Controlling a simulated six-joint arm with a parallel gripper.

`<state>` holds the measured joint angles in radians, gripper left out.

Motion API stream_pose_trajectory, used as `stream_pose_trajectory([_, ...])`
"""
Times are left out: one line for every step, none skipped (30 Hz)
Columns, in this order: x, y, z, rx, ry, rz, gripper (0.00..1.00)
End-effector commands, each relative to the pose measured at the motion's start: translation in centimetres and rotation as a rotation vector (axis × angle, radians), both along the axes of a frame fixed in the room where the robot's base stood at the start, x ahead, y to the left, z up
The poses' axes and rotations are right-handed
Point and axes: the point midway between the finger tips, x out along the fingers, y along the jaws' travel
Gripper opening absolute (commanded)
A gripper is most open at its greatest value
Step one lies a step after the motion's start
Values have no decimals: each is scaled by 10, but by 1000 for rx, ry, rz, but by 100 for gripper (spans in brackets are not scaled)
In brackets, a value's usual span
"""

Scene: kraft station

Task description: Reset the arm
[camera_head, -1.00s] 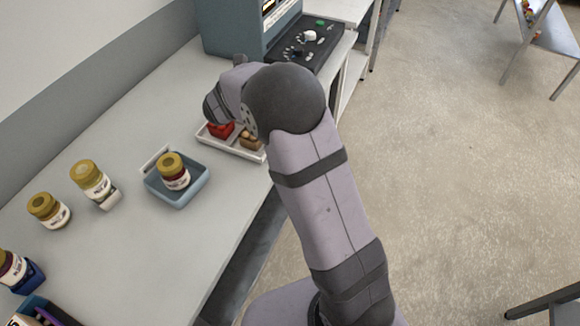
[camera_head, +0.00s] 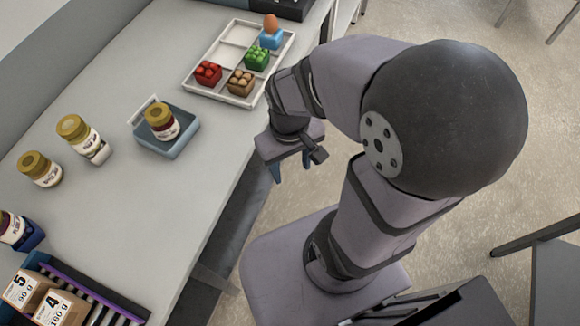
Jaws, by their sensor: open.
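My arm is folded back over its base at the right of the head view. My gripper (camera_head: 291,168) hangs beyond the table's right edge, with blue fingertips pointing down. Its fingers are apart and nothing shows between them. It touches nothing on the grey table (camera_head: 130,215).
A blue tray (camera_head: 188,142) holds a gold-lidded jar (camera_head: 163,123). More jars (camera_head: 86,140) stand to its left. A white compartment tray (camera_head: 229,48) holds red, green and brown items and an egg on a blue cup. Labelled boxes (camera_head: 62,307) sit front left.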

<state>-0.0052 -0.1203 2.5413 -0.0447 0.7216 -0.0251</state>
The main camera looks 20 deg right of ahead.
Motion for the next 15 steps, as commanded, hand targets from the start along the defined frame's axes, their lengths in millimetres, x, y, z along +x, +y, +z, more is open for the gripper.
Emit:
stream_pose_trajectory([-3, 3, 0, 14, -2, -31, 50])
stream_pose_trajectory([-4, 4, 0, 21, -3, -45, 50])
stream_pose_trajectory([-5, 5, -1, 26, -3, -56, 50])
stream_pose_trajectory([-5, 6, -1, 29, -3, -62, 50])
stream_pose_trajectory([-6, 6, -1, 30, -3, -64, 50])
stream_pose_trajectory([-6, 6, -1, 30, -2, -65, 50])
stream_pose_trajectory([-6, 6, -1, 30, -2, -65, 50])
stream_pose_trajectory([-6, 6, -1, 30, -2, -64, 50])
stream_pose_trajectory([-6, 6, -1, 30, -2, -63, 50])
stream_pose_trajectory([-6, 6, -1, 30, -2, -63, 50])
stream_pose_trajectory([-6, 6, -1, 30, -2, -62, 50])
stream_pose_trajectory([-5, 6, 0, 29, -2, -62, 50])
stream_pose_trajectory([-5, 6, 1, 29, -2, -62, 50])
stream_pose_trajectory([-5, 6, 3, 29, -2, -61, 50])
stream_pose_trajectory([-5, 6, 7, 29, -2, -61, 50])
